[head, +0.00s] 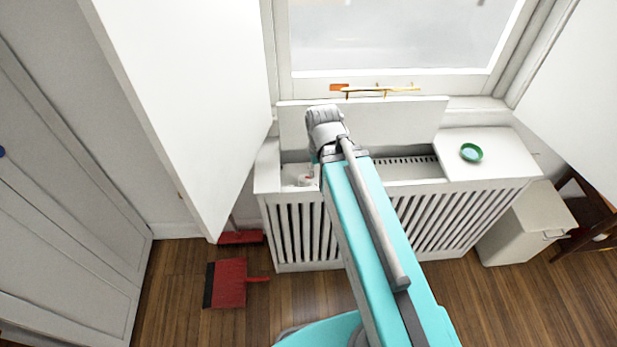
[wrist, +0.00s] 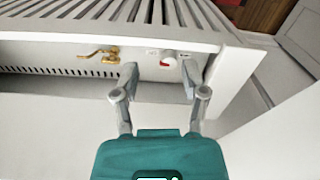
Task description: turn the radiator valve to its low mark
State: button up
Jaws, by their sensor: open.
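In the wrist view the radiator valve (wrist: 168,61) is a small white knob with a red patch, set in the white radiator cover (wrist: 60,40). Small dark marks sit either side of it, too small to read. My gripper (wrist: 159,76) is open, with one finger on each side of the knob in the picture. I cannot tell whether either finger touches it. In the head view a small white and reddish part, likely the valve, shows in the cover's opening beside my arm. My gripper is hidden there behind my wrist.
A brass lever (wrist: 100,53) lies left of the valve in the wrist view. A green dish (head: 471,152) sits on the cover's right top. A white panel (head: 190,90) hangs close left of my arm.

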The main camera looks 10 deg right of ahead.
jog(key=shift+o, duration=1.1)
jog(key=shift+w+f, duration=0.1)
jog(key=shift+w, duration=0.15)
jog(key=shift+o, duration=0.6)
jog(key=shift+w+f+m, duration=0.2)
jog(key=shift+w+m, duration=0.15)
jog(key=shift+m, duration=0.05)
jog(key=m+b, duration=0.6)
jog(key=m, duration=0.6)
send_over(305, 177)
jog(key=shift+f, duration=2.85)
jog(key=shift+f+b, duration=0.15)
jog(key=shift+b, duration=0.15)
notch_tip(305, 177, down, 14)
jog(key=b, duration=1.3)
jog(key=shift+r, duration=0.25)
jog(key=shift+c, duration=0.3)
jog(key=c, duration=1.1)
